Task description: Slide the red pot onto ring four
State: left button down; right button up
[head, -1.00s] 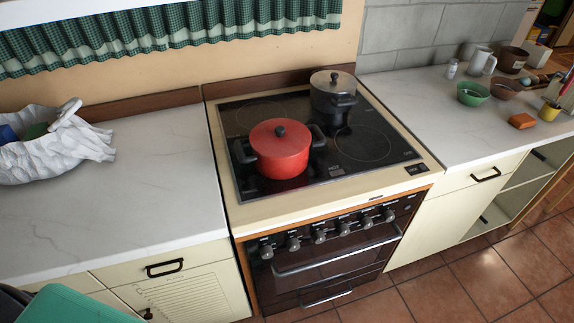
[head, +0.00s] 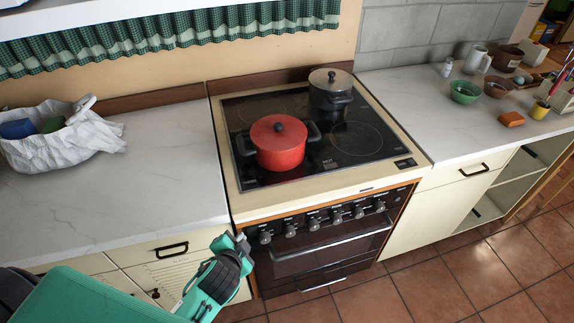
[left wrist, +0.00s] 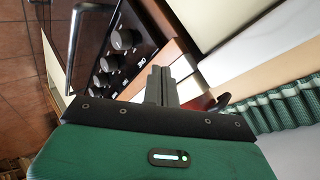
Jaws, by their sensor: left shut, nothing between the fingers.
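The red pot (head: 277,152), with a red lid, a dark knob and two dark side handles, stands upright at the front left of the black hob (head: 330,182). A thin ring outline (head: 357,140) lies bare at the front right, and the back left area is also bare. The ring numbers are too small to read. My left gripper (head: 239,243) is low in front of the cooker's left side, below the hob edge and well apart from the pot. Its fingers are together and empty, as the left wrist view (left wrist: 162,82) also shows. My right gripper is out of view.
A dark pot with a grey lid (head: 331,90) stands at the back right of the hob. Oven knobs (head: 313,225) line the cooker front. A white bag (head: 65,145) lies on the left worktop. Bowls, including a green one (head: 464,92), stand on the right worktop.

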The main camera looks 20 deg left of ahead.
pick_arm(q)
jog(key=shift+m+t, duration=0.6)
jog(key=shift+t, duration=0.2)
jog(key=r, duration=0.4)
jog(key=w+r, duration=0.1)
jog(key=r, duration=0.1)
jog(key=shift+d+r, duration=0.1)
jog(key=shift+r, duration=0.15)
jog(key=m+t+h+p, duration=0.4)
jog(key=m+t+h, duration=0.15)
jog(key=m, duration=0.55)
send_near(293, 155)
jog(key=w+d, duration=0.2)
jog(key=d, duration=0.1)
jog(key=shift+w+r+g, duration=0.2)
jog(key=shift+w+g, duration=0.05)
jog(key=shift+w, duration=0.05)
jog(key=shift+w+a, duration=0.7)
jog(key=shift+w, duration=0.2)
jog(key=shift+w+a+f, duration=0.1)
jog(key=shift+w+a, duration=0.3)
jog(key=shift+w, duration=0.05)
